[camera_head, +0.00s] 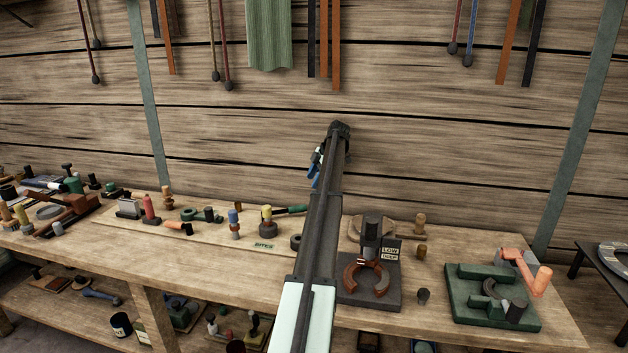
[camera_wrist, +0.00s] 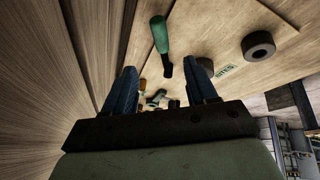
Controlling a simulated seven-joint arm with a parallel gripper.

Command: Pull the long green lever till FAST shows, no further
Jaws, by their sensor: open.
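A long green-handled lever (camera_head: 292,209) lies toward the back of the bench, just left of my arm, its green end pointing right. In the wrist view the green handle (camera_wrist: 160,36) shows ahead of my gripper, with a dark shaft at its lower end. My gripper (camera_wrist: 162,78) is open, with its two blue fingers apart and nothing held between them. In the head view the gripper (camera_head: 315,170) is above the bench, in front of the plank wall, apart from the lever. I cannot read the word FAST anywhere.
A board (camera_head: 190,234) with a small label (camera_head: 264,246), seemingly BITES, holds several small tools. A dark ring (camera_wrist: 258,46) lies near the handle. A dark stand with a LOW label (camera_head: 390,252) is right of my arm. A green block fixture (camera_head: 470,300) stands farther right.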

